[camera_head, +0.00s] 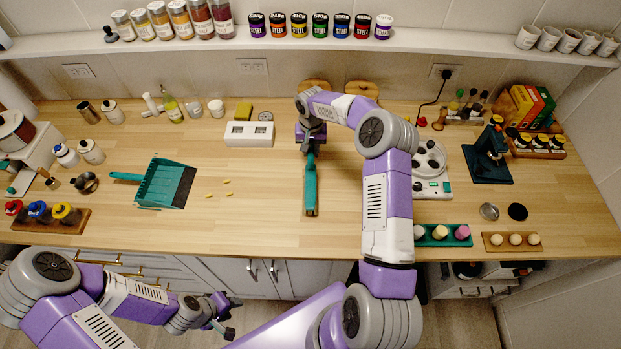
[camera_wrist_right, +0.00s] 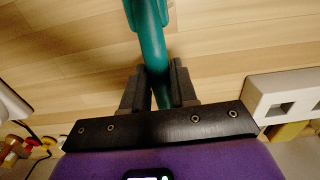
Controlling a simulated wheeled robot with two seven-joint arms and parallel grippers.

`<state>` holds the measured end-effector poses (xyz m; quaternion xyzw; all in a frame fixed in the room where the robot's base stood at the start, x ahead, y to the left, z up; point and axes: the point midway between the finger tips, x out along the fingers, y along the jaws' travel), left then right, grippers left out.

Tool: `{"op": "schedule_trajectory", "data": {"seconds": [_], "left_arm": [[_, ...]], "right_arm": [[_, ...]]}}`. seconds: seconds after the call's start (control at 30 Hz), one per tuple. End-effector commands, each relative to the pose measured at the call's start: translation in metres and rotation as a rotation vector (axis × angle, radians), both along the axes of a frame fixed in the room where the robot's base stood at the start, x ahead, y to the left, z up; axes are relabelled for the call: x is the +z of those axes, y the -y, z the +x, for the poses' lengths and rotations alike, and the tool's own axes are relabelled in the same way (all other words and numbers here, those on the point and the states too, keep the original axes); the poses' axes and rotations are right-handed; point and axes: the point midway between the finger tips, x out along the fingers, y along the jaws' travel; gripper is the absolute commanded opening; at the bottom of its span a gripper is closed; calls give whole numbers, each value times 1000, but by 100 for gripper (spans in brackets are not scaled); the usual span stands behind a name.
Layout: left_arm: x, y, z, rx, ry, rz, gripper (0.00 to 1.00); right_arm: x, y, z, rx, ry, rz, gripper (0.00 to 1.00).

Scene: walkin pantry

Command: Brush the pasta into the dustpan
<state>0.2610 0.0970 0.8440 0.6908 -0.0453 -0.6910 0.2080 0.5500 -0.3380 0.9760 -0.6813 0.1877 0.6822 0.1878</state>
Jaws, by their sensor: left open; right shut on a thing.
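A teal dustpan (camera_head: 160,184) lies on the wooden counter, its handle to the left and its dark lip to the right. Three small yellow pasta pieces (camera_head: 227,194) lie on the counter just right of that lip, outside the pan. My right gripper (camera_head: 311,151) is shut on the handle of a teal brush (camera_head: 310,187), right of the pasta. The handle also shows between the fingers in the right wrist view (camera_wrist_right: 151,45). The brush points toward the counter's front; whether its bristles touch the wood I cannot tell. My left gripper (camera_head: 226,325) is open and empty, low in front of the cabinets.
A white block (camera_head: 249,139) with two openings stands behind the pasta. A spice rack (camera_head: 45,222) stands at the front left. The counter between pasta and brush is clear.

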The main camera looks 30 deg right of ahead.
Motion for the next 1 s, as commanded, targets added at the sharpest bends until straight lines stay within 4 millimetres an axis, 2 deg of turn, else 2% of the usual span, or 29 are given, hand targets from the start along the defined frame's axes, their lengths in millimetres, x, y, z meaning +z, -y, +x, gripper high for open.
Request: {"op": "schedule_trajectory", "data": {"seconds": [0.1,0.7,0.83,1.0], "left_arm": [[12,0,0,0,0,0,43],[63,0,0,0,0,0,43],[68,0,0,0,0,0,43],[67,0,0,0,0,0,43]], "right_arm": [[21,0,1,1,4,-1,0],[110,0,1,1,3,-1,0],[119,0,1,1,2,-1,0],[119,0,0,0,1,0,0]]}}
